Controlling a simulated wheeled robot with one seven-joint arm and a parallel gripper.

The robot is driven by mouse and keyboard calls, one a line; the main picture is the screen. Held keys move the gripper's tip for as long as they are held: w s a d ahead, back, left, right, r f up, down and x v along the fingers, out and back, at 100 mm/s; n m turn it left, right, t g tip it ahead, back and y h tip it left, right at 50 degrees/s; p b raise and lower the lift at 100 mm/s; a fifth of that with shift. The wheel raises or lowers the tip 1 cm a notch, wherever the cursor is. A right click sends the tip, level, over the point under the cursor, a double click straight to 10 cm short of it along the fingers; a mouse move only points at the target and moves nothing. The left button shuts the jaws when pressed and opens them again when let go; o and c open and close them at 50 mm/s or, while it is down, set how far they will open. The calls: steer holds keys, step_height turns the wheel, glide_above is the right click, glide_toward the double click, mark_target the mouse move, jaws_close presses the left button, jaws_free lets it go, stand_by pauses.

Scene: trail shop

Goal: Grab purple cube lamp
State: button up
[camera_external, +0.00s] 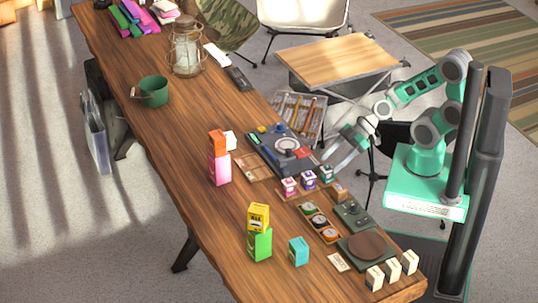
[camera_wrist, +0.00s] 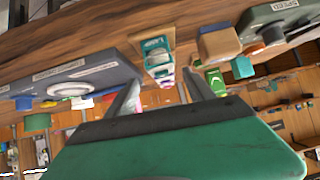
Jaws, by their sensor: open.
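The purple cube lamp (camera_external: 309,180) stands in the middle of a row of three small lamps on the table, in the external view. A pink cube lamp (camera_external: 290,187) is to its left and a teal cube lamp (camera_external: 326,173) to its right. My gripper (camera_external: 334,163) is open and empty beside the teal end of the row. In the wrist view, the teal lamp (camera_wrist: 158,58) shows ahead between the open fingers of my gripper (camera_wrist: 160,88). Purple and pink bits show behind it, so the purple lamp is mostly hidden there.
The grey control panel (camera_external: 282,147) lies just behind the row, and also shows left in the wrist view (camera_wrist: 75,85). A tan block (camera_external: 339,191) sits right of the row. Round gauges (camera_external: 319,222) and a dark device (camera_external: 352,214) lie nearer the front.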

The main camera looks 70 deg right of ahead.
mark_target(312, 173)
steer(key=w+a+t+y, duration=0.1)
steer(key=a+t, duration=0.1)
steer(key=a, duration=0.1)
steer(key=shift+w+f+y+b, duration=0.1)
steer(key=shift+w+y+b, duration=0.2)
steer(key=shift+w+y, duration=0.1)
steer(key=x, duration=0.6)
steer(key=shift+d+f, duration=0.15)
steer(key=shift+d, duration=0.05)
jaws_close()
